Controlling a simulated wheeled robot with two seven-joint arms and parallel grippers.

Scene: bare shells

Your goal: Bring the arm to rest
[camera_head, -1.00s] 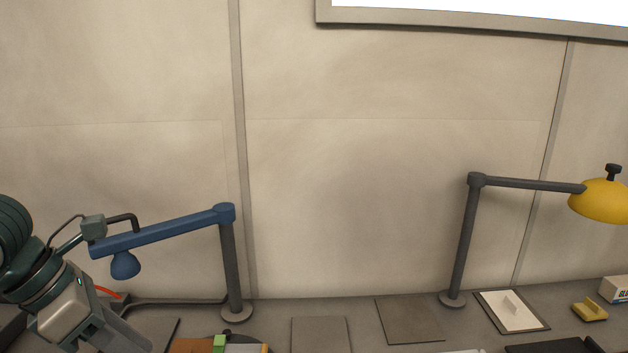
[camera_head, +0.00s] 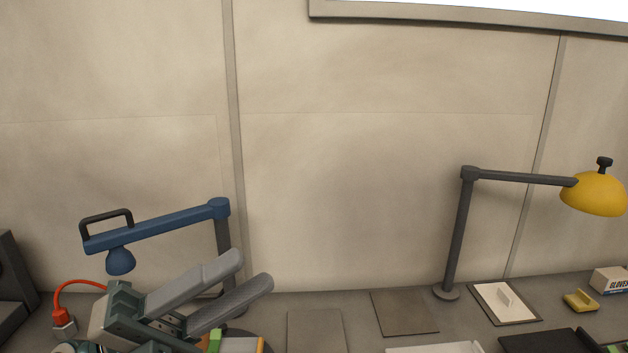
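A blue jointed arm (camera_head: 160,227) with a black loop handle (camera_head: 105,215) and a blue bell-shaped head (camera_head: 120,261) reaches left from a dark post (camera_head: 223,237) at the left of the bench. My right gripper is out of view.
A grey post lamp (camera_head: 459,230) with a yellow shade (camera_head: 594,195) stands at the right. Flat grey plates (camera_head: 404,312), a framed white card (camera_head: 505,302), a yellow block (camera_head: 580,301) and a gloves box (camera_head: 611,280) lie on the bench (camera_head: 355,291). A red cable (camera_head: 75,284) curves at the left.

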